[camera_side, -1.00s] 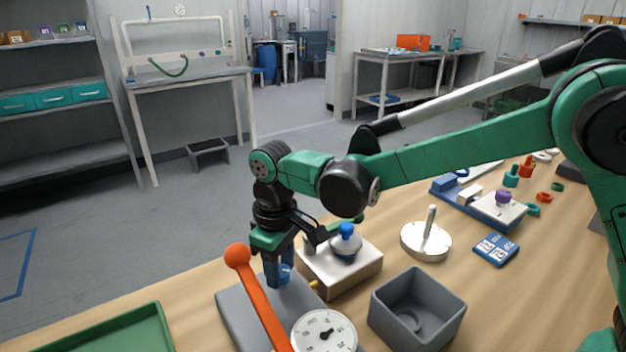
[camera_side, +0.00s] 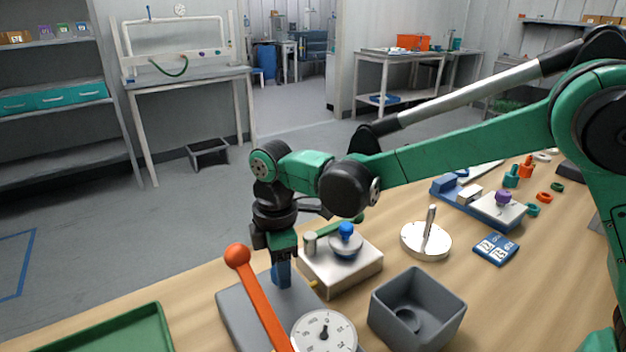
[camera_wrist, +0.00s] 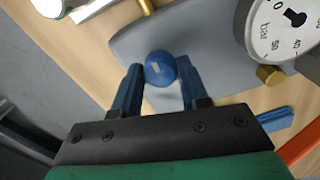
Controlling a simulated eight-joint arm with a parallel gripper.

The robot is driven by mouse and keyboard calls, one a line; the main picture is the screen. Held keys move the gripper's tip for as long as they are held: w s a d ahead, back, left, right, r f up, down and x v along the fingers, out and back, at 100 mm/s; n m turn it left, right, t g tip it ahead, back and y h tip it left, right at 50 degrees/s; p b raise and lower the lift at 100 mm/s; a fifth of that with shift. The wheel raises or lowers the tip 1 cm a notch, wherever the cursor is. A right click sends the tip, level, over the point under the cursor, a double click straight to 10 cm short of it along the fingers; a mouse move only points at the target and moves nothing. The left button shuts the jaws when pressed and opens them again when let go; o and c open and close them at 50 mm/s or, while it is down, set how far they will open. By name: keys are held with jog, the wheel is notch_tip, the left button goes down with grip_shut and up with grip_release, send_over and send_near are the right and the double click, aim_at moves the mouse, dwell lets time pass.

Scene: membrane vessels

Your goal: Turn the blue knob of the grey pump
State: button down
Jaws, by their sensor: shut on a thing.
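The grey pump (camera_side: 238,312) lies on the bench's front left part. It has an orange lever (camera_side: 262,305) and a round white dial (camera_side: 324,334). My gripper (camera_side: 282,276) points down over the pump, behind the lever. In the wrist view, my gripper (camera_wrist: 159,82) has its two blue fingers on either side of the round blue knob (camera_wrist: 160,66), shut on it. The grey pump (camera_wrist: 215,35) and part of the dial (camera_wrist: 286,20) also show there. In the side view my fingers hide the knob.
A white block with a blue-topped dome (camera_side: 345,246) stands close to the right of my gripper. A grey open bin (camera_side: 418,310) stands at front right, a green tray (camera_side: 110,335) at front left. A white disc with a post (camera_side: 426,238) stands farther right.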

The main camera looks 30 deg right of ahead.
jog(key=shift+n, duration=0.4)
jog(key=shift+c, duration=2.3)
grip_release()
jog(key=shift+r, duration=2.85)
